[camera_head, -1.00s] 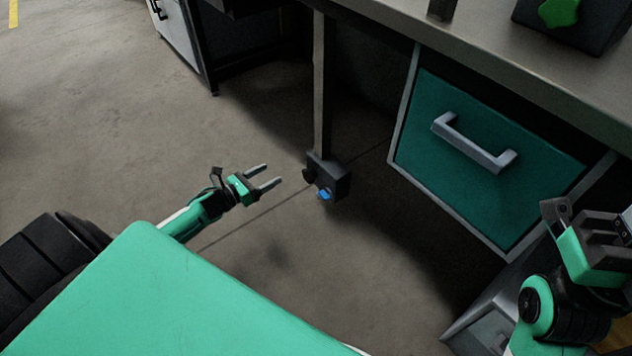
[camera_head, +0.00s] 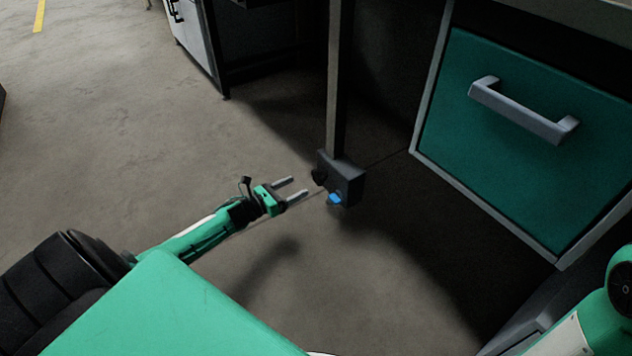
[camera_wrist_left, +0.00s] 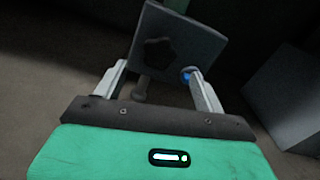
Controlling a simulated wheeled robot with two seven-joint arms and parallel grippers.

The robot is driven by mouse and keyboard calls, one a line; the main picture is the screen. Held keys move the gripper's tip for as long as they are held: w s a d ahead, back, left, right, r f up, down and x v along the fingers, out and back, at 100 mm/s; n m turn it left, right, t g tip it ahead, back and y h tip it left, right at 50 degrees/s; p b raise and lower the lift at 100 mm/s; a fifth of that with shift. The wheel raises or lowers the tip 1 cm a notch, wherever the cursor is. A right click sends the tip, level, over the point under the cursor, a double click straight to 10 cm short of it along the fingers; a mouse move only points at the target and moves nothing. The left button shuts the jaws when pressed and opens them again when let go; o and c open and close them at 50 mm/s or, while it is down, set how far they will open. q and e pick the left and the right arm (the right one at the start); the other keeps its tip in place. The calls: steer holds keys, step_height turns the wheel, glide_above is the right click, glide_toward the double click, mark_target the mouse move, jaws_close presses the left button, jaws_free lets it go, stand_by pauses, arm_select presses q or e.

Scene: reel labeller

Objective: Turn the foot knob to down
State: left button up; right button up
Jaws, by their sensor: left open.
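A dark box (camera_head: 346,182) is fixed at the foot of a thin upright post (camera_head: 335,90) under the bench. On its left face is a black knob (camera_head: 319,176), which shows as a dark star-shaped knob in the left wrist view (camera_wrist_left: 160,53). A small blue part (camera_head: 336,198) sits low on the box. My left gripper (camera_head: 298,188) is open and empty, just left of the box and apart from it. In the left wrist view, the knob lies ahead, between and beyond the open fingers (camera_wrist_left: 158,70). My right gripper is out of view.
A teal drawer (camera_head: 520,150) with a grey handle (camera_head: 525,110) is to the right of the post. A cabinet (camera_head: 195,40) stands at the back left. The floor (camera_head: 130,130) on the left is clear. A pale block (camera_wrist_left: 285,95) shows at the right in the left wrist view.

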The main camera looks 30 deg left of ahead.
mark_target(315, 177)
arm_select(q)
steer(key=b+x, duration=0.3)
steer(key=x, duration=0.5)
steer(key=shift+f, duration=0.1)
steer(key=shift+w+d+b, duration=0.15)
steer(key=shift+w+b, duration=0.2)
steer(key=shift+w, duration=0.05)
steer(key=c, duration=1)
steer(key=shift+o, duration=0.2)
